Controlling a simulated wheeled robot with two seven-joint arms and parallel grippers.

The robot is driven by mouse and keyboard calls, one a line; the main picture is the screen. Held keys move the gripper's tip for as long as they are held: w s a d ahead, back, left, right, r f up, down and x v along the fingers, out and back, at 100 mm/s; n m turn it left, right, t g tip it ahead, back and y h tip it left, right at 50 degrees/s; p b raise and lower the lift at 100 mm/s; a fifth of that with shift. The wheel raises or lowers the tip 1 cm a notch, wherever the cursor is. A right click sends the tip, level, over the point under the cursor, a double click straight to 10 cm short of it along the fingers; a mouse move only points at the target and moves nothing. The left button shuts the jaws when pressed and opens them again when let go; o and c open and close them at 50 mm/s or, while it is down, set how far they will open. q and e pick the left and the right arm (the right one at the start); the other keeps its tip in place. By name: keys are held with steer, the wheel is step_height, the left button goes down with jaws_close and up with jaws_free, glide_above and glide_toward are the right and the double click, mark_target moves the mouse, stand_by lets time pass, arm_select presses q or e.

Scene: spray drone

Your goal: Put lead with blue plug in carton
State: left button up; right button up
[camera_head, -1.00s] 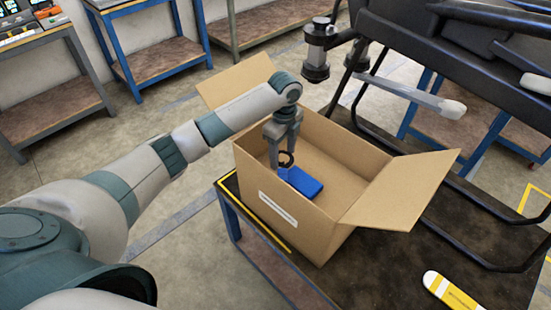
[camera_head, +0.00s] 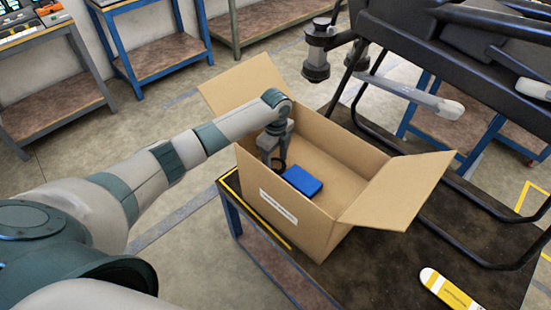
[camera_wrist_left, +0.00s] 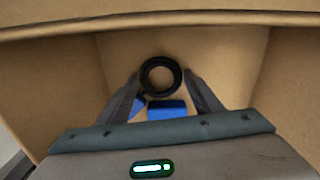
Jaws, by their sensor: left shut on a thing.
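The open carton (camera_head: 350,214) stands on a dark-topped table, its flaps spread. My left gripper (camera_head: 274,158) reaches down inside it near the left wall. In the left wrist view the fingers (camera_wrist_left: 160,88) are shut on the lead (camera_wrist_left: 160,62), a black coiled ring. The ring also shows in the head view (camera_head: 280,166), below the fingertips. A flat blue box (camera_head: 302,180) lies in the carton, just right of the gripper. Blue patches (camera_wrist_left: 167,110) show between the fingers in the wrist view; I cannot tell whether they are the plug or the box. My right gripper is not in view.
A black drone frame (camera_head: 450,70) with landing legs stands behind and right of the carton. A yellow-and-white item (camera_head: 449,290) lies on the table at front right. Workbenches (camera_head: 150,55) line the back wall.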

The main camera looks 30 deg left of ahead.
mark_target(276, 164)
arm_select(q)
steer(key=shift+f, duration=0.15)
steer(key=shift+f, duration=0.1)
steer(key=o, duration=1.1)
step_height(276, 164, up, 12)
steer(key=b, duration=0.3)
